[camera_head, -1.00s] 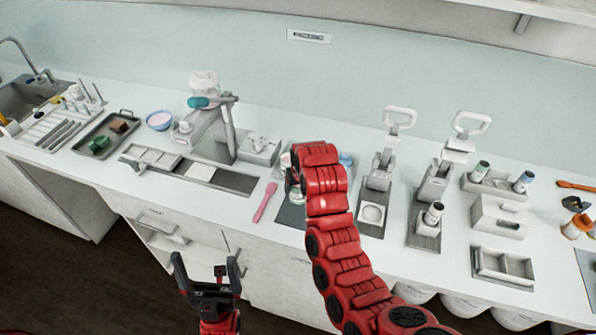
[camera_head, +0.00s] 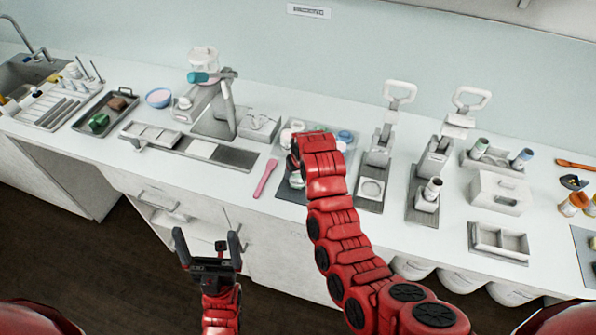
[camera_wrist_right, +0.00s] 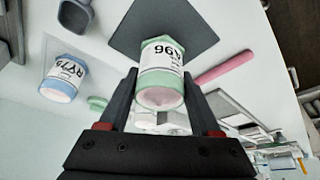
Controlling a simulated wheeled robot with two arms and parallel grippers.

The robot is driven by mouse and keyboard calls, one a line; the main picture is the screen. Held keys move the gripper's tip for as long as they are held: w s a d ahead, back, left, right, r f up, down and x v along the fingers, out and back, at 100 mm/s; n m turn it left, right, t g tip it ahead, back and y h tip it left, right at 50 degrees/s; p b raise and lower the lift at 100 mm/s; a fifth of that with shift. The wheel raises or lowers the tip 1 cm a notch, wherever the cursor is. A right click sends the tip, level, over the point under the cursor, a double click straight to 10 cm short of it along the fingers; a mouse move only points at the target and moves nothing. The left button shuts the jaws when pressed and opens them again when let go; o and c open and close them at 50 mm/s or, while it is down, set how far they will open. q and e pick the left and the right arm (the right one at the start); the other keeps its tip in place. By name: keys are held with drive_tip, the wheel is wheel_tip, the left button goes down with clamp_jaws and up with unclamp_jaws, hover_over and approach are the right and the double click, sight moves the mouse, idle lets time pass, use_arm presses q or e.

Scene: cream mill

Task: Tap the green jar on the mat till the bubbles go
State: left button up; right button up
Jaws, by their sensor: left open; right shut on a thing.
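The green jar (camera_wrist_right: 160,70) has a white label reading "96" and green ends. In the right wrist view it is between the fingers of my right gripper (camera_wrist_right: 159,92), which is shut on it. The dark grey mat (camera_wrist_right: 190,28) is behind the jar there; I cannot tell if they touch. In the head view my red right arm covers much of the mat (camera_head: 287,189) and most of the jar. Whether bubbles show in the jar is too small to tell. My left gripper (camera_head: 208,242) is open and empty in front of the counter.
A blue-ended jar (camera_wrist_right: 64,78) stands near the mat. A pink spatula (camera_head: 266,178) lies left of the mat. A press (camera_head: 372,170) stands to its right. A grey tray (camera_head: 104,113) and a blue bowl (camera_head: 159,97) are further left on the counter.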

wheel_tip(320, 180, down, 3)
drive_tip(key=shift+r+b, duration=0.1)
drive_tip(key=shift+b, duration=0.85)
drive_tip(key=shift+r, duration=0.1)
clamp_jaws()
drive_tip(key=shift+r, duration=0.35)
drive_tip(key=shift+r+p, duration=0.4)
drive_tip(key=shift+r, duration=0.6)
drive_tip(key=shift+f, duration=0.1)
